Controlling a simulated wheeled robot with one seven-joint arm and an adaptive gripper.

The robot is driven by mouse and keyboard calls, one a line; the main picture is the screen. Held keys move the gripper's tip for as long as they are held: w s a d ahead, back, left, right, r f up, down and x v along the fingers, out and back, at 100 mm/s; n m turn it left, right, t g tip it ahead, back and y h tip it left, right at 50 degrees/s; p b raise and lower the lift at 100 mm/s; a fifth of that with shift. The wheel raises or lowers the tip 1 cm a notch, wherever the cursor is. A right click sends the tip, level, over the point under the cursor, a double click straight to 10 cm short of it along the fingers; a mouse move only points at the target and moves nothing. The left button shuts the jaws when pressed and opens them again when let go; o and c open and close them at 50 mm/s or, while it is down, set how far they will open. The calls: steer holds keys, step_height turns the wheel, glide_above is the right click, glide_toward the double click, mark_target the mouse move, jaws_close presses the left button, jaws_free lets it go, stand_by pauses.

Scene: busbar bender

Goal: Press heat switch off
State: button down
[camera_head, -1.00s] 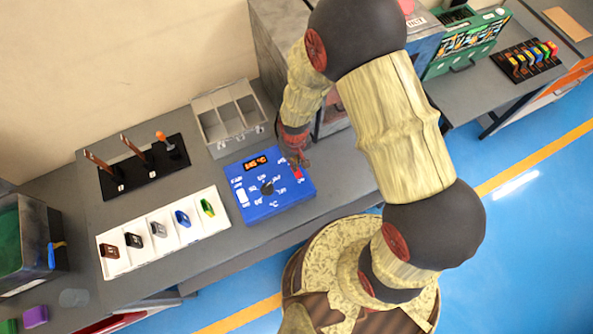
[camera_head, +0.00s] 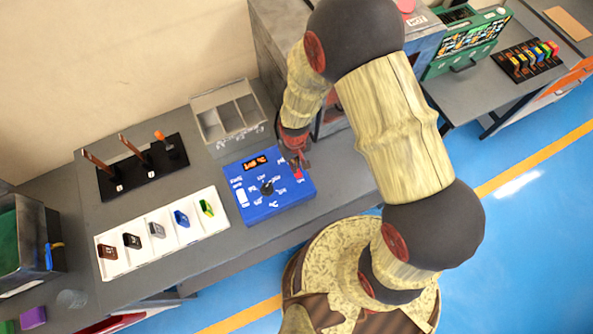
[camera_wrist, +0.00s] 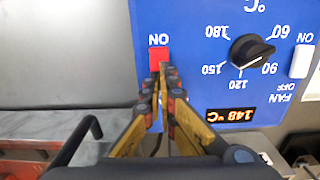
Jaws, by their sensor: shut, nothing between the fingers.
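The heat control panel is a blue box (camera_head: 258,207) on the grey bench in the head view. Its red switch (camera_head: 298,174) is at the panel's right side. In the head view my gripper (camera_head: 301,161) is just above the switch. The orange display (camera_wrist: 231,115) reads about 148 °C.
A black dial (camera_wrist: 252,52) and a white fan switch (camera_wrist: 302,62) lie right of the red switch in the wrist view. A grey divided bin (camera_head: 229,112) stands behind the panel. A white tray (camera_head: 135,257) of coloured pieces and a black lever stand (camera_head: 143,177) are to the left.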

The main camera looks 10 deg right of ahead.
steer(key=shift+f, duration=0.2)
steer(key=shift+r, duration=0.15)
steer(key=shift+r+p, duration=2.2)
steer(key=shift+r, duration=1.25)
steer(key=shift+s+f, duration=0.1)
